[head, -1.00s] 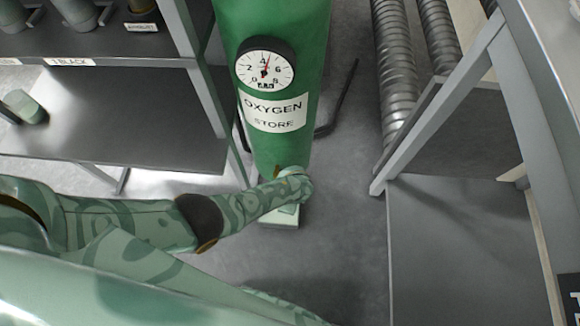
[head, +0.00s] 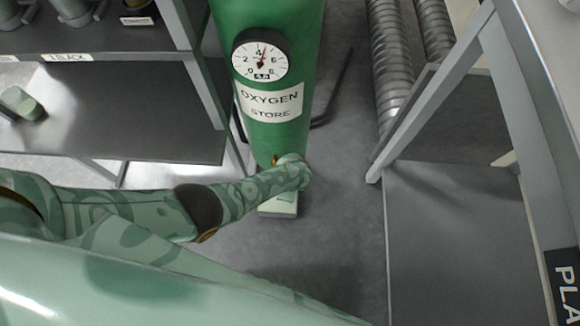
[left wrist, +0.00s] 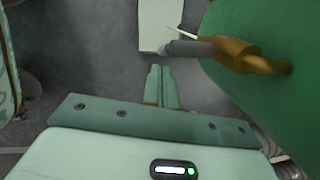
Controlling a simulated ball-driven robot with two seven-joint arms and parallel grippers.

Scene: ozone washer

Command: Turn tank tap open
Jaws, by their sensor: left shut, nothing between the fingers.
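The green oxygen tank (head: 266,110) stands upright in the head view, with a round gauge (head: 260,59) and an "OXYGEN STORE" label. In the left wrist view, the tank (left wrist: 285,85) fills the right side. Its tap (left wrist: 235,52) is a brass fitting with a grey lever (left wrist: 188,48) pointing left, away from the tank. My left gripper (left wrist: 160,72) is shut and empty. In the head view my left forearm hides most of the tap.
A dark shelf unit (head: 130,115) stands left of the tank. On the right are ribbed metal ducts (head: 391,65) and a grey metal frame with a flat panel (head: 455,245). A pale plate (left wrist: 160,22) lies beyond the fingers.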

